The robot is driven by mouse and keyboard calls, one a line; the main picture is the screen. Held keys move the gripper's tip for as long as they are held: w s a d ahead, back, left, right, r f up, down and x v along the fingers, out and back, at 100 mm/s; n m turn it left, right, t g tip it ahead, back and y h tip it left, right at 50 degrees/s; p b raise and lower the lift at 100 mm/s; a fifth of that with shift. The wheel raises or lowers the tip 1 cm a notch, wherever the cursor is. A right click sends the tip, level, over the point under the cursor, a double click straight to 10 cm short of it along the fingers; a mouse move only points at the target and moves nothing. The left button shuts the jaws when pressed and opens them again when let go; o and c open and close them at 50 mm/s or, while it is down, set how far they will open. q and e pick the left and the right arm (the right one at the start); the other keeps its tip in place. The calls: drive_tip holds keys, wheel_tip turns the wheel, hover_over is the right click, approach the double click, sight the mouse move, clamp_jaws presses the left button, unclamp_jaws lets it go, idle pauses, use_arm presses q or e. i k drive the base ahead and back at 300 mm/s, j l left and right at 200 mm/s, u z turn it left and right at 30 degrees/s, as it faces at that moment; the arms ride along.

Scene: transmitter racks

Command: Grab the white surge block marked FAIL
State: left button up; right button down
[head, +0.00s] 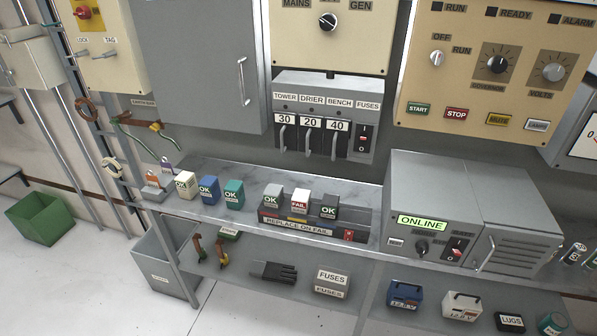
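The white surge block marked FAIL (300,203) stands upright in the holder labelled REPLACE ON FAIL (345,221) on the grey upper shelf. It is the middle block of three. A grey block marked OK (272,197) is on its left and a dark block marked OK (327,207) is on its right. The lower part of the white block sits at the holder, and how deep it is seated cannot be told. Neither of my grippers shows in the head view.
Cream (185,185), blue (209,190) and teal (234,194) OK blocks stand loose left of the holder. A grey ONLINE unit (432,200) stands close on its right. The fuse box (325,118) hangs behind. A black glove (273,272) lies on the lower shelf.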

sight(300, 200)
drive_tip(key=i+l+u, duration=0.2)
drive_tip(key=i, duration=0.3)
drive_tip(key=i+l+u, duration=0.1)
drive_tip(key=i+u, duration=0.15)
drive_tip(key=i, duration=0.3)
drive_tip(key=i+l+u, duration=0.2)
drive_tip(key=i, duration=0.25)
drive_tip(key=l, duration=0.1)
